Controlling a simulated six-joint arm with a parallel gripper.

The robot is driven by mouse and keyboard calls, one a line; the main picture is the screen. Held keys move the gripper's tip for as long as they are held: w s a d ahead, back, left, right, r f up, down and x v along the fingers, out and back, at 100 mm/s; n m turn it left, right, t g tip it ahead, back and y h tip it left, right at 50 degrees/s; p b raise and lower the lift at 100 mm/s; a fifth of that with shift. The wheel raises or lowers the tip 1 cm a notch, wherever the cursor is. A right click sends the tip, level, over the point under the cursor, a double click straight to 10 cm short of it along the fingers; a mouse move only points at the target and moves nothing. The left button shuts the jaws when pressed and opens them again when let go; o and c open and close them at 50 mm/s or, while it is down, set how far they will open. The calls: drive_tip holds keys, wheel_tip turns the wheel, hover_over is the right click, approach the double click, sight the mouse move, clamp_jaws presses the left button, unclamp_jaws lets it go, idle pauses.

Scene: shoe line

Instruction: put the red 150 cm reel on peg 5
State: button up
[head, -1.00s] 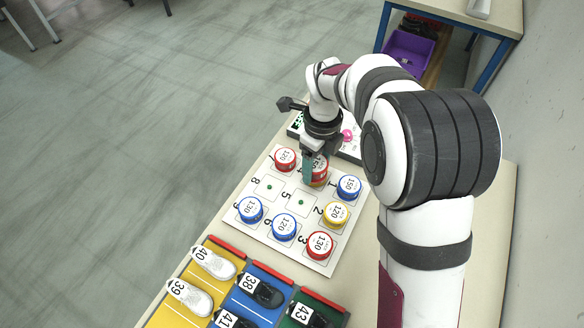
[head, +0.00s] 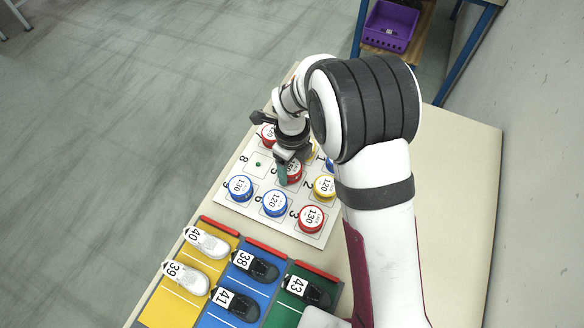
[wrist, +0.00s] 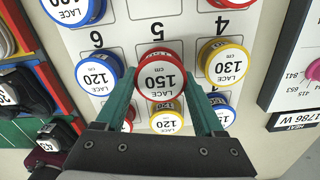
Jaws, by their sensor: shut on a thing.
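The red 150 cm reel (wrist: 161,77) is between the two fingers of my gripper (wrist: 160,108), label up, in the wrist view. It is beside the printed 5 and covers peg 5's spot on the white pegboard (wrist: 147,33). In the head view my gripper (head: 290,172) is over the middle of the board, and the red reel (head: 294,172) shows partly behind it. The reel hides peg 5, and I cannot tell whether it rests on the board or hangs just above it.
Peg 8 (head: 258,164) is bare. Shoes on coloured lanes (head: 215,320) lie in front of the board.

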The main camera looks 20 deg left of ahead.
drive_tip(key=shift+f, duration=0.65)
drive_tip(key=shift+f, duration=0.15)
drive_tip(key=shift+f, duration=0.35)
drive_tip(key=o, duration=1.4)
drive_tip(key=shift+c, duration=0.2)
